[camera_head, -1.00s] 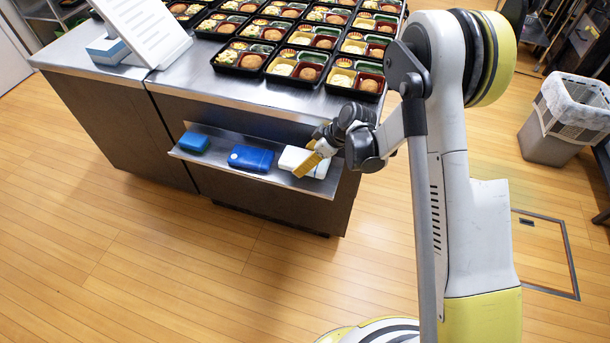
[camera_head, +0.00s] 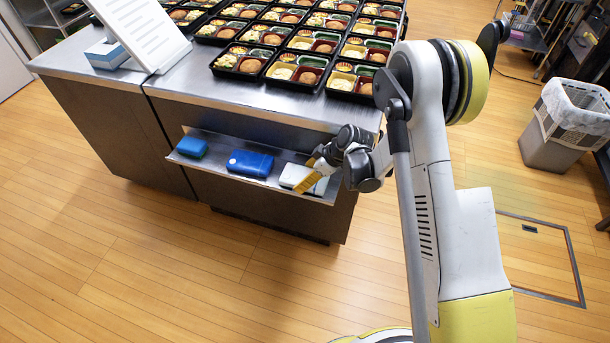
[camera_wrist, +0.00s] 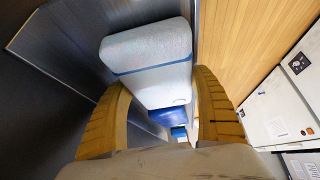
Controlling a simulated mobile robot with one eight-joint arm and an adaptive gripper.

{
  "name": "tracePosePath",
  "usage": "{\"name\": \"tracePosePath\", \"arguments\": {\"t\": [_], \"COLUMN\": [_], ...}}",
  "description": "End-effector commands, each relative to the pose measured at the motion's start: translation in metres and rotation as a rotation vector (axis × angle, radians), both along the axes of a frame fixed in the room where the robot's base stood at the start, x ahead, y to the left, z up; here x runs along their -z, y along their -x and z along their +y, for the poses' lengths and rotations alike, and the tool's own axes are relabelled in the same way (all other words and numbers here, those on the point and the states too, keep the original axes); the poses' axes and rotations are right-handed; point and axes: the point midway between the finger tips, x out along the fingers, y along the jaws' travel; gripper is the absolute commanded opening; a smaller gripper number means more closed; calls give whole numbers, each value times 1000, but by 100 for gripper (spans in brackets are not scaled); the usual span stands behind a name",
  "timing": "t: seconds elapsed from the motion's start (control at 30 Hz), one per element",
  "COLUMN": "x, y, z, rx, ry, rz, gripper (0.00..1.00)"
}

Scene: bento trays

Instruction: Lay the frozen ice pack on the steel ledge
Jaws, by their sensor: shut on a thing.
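The frozen ice pack (camera_head: 297,177), pale and frosted, is at the right end of the steel ledge (camera_head: 217,160) on the counter's side. My gripper (camera_head: 311,180) is at its right end, with yellow fingers on it. In the wrist view the pack (camera_wrist: 150,55) shows a frosty face and a blue band, between the two curved fingers of my gripper (camera_wrist: 158,95). My gripper is shut on it. Whether the pack's underside touches the ledge cannot be told.
Two blue packs lie on the ledge, one in the middle (camera_head: 250,162) and one at the left end (camera_head: 192,146). Bento trays (camera_head: 297,70) fill the countertop above. A waste bin (camera_head: 556,140) stands at the right. The wooden floor in front is clear.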

Motion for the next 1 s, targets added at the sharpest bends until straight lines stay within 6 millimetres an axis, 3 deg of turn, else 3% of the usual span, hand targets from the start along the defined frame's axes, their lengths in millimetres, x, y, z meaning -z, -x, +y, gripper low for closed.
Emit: {"name": "tracePosePath", "arguments": {"t": [0.2, 0.23, 0.3, 0.67, 0.77, 1.0], "x": [4, 4, 4, 0, -13, -62], "y": [0, 0, 0, 0, 1, 13], "z": [0, 0, 0, 0, -1, -30], "rx": [0, 0, 0, 0, 1, 3], "ry": [0, 0, 0, 0, 0, 0], "rz": [0, 0, 0, 0, 0, 1], "gripper": [34, 81, 99, 99, 99, 99]}}
